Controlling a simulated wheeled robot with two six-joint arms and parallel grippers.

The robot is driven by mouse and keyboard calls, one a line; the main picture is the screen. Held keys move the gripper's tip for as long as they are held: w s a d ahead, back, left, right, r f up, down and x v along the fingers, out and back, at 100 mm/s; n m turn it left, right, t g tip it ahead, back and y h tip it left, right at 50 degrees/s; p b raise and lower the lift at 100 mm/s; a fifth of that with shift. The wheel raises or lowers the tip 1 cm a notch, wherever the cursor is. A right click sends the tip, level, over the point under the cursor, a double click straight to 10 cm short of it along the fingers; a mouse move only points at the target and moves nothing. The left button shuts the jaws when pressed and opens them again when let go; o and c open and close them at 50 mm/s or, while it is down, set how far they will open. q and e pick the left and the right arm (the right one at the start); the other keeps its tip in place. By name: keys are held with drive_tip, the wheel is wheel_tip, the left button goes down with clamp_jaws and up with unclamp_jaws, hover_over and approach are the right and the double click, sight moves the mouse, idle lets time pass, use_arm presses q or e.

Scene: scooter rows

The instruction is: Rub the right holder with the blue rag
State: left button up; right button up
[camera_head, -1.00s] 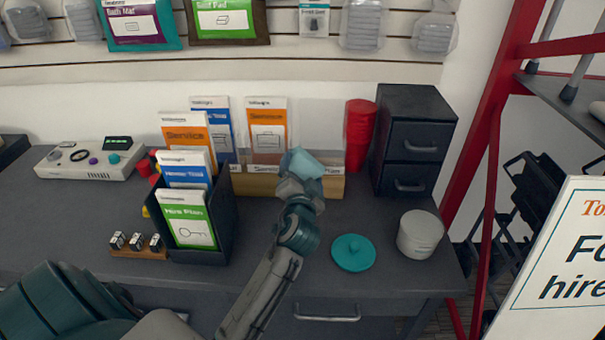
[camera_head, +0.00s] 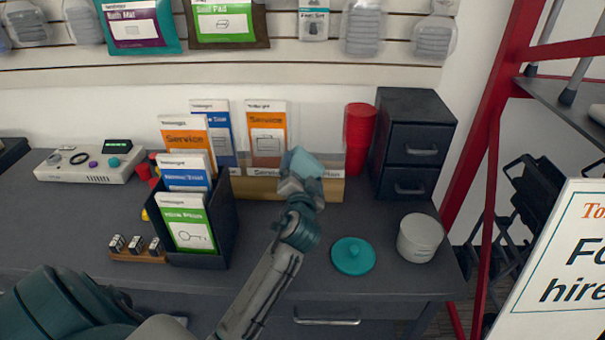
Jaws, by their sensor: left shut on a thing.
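The right holder (camera_head: 265,188) is a low wooden rack with a clear front at the back of the counter. It holds a blue and an orange leaflet at its left and middle. My left gripper (camera_head: 302,180) reaches in from the lower left and is shut on the light blue rag (camera_head: 306,163). The rag is in front of the right part of this holder and overlaps it in view; I cannot tell whether it touches. The gripper hides part of the holder's front. My right gripper is not in view.
A dark holder (camera_head: 222,240) with several leaflets stands to the left. A teal lid (camera_head: 353,256) and a white pot (camera_head: 420,238) lie to the right. Red cups (camera_head: 358,135) and a dark drawer unit (camera_head: 414,112) stand behind. The counter before the right holder is partly clear.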

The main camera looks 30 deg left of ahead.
sight(318, 170)
use_arm(q)
drive_tip(key=shift+w+d, duration=0.5)
drive_tip(key=shift+d, duration=0.4)
drive_tip(key=shift+w+d, duration=0.5)
drive_tip(key=shift+d, duration=0.35)
drive_tip(key=shift+w+a, duration=0.1)
drive_tip(key=shift+s+a+r, duration=0.1)
drive_tip(key=shift+s+a, duration=0.4)
drive_tip(key=shift+a, duration=0.4)
drive_tip(key=shift+s+a, duration=0.5)
drive_tip(key=shift+a, duration=0.35)
drive_tip(key=shift+s+d+f, duration=0.2)
drive_tip(key=shift+s+d, duration=0.05)
drive_tip(key=shift+s, duration=0.25)
drive_tip(key=shift+p+v, duration=0.35)
drive_tip(key=shift+v, duration=2.05)
drive_tip(key=shift+d, duration=0.1)
